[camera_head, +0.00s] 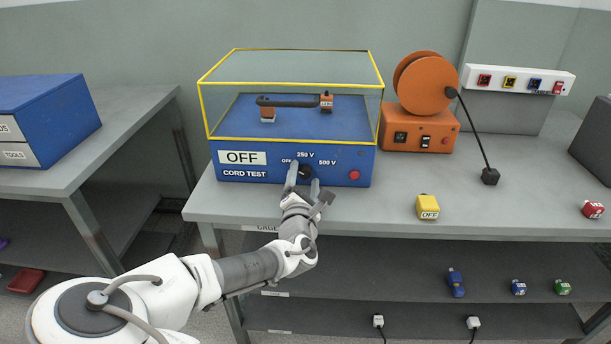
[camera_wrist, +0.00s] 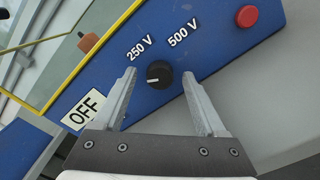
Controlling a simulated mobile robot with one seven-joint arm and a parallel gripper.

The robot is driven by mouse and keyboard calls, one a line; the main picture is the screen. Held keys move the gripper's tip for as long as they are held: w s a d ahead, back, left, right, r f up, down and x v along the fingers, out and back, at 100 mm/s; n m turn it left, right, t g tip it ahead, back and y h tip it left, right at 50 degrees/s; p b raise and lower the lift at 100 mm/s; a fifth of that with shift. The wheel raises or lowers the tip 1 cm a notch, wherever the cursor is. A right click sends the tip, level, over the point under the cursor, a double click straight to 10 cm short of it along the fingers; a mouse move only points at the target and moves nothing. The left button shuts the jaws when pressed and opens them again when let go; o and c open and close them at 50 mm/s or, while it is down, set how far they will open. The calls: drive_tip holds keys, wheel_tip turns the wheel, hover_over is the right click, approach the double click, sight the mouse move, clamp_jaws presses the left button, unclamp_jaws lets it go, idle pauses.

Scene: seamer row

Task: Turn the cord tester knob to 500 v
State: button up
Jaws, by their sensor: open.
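The cord tester (camera_head: 240,172) is a blue box with a yellow-framed clear cover, standing on the grey bench. Its black round knob (camera_wrist: 159,74) is on the front panel, and its white pointer mark points left in the wrist view, towards one finger. The 250 V label (camera_wrist: 139,47) and the 500 V label (camera_wrist: 178,37) sit above it there. The small OFF mark (camera_head: 287,161) shows in the head view; in the wrist view it is hidden. My gripper (camera_head: 304,174) is open, with one finger on each side of the knob; I cannot tell whether they touch it.
A red button (camera_wrist: 247,16) is on the panel right of the knob. A large OFF sign (camera_head: 242,158) is at its left. An orange reel unit (camera_head: 420,135) stands to the right.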

clamp_jaws()
idle(0.4)
